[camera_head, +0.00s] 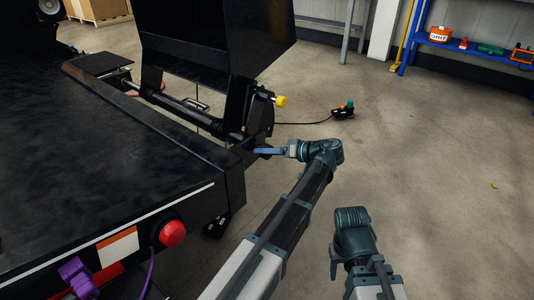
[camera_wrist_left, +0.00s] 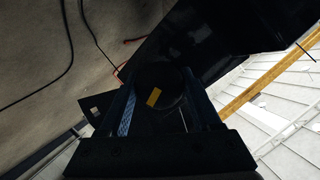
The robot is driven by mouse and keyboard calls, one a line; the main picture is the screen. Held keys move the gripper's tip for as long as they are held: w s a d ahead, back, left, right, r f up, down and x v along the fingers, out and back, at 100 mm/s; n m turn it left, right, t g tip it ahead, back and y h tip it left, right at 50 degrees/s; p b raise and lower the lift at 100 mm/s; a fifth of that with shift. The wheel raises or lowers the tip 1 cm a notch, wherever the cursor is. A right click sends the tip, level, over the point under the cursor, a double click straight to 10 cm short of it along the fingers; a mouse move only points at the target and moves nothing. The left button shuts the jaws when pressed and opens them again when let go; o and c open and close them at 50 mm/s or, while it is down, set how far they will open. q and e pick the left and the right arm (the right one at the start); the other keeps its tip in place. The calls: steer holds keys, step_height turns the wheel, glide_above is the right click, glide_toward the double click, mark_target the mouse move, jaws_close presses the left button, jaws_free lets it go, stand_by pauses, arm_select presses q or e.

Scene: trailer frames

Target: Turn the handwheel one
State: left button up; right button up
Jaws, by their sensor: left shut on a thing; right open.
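The handwheel (camera_wrist_left: 172,78) is a dark round piece with a yellow mark, in the middle of the left wrist view. My left gripper (camera_wrist_left: 158,112) has a finger on each side of it and is shut on it. In the head view, my left gripper (camera_head: 265,151) reaches left to the dark mechanism at the trailer's rear corner. The handwheel cannot be made out against the black parts there. My right arm (camera_head: 352,232) is at the lower right of the head view, apart from the trailer.
The black trailer bed (camera_head: 90,140) fills the left, with a red lamp (camera_head: 173,233) at its rear corner. A yellow knob (camera_head: 281,101) sticks out above my left gripper. A small device (camera_head: 343,110) with a cable lies on the floor. The floor at right is mostly clear.

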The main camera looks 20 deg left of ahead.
stand_by(0.4)
arm_select(q)
steer(key=o, duration=1.4)
steer(key=shift+c, duration=0.2)
steer(key=shift+d, duration=0.1)
arm_select(e)
steer(key=shift+d, duration=0.1)
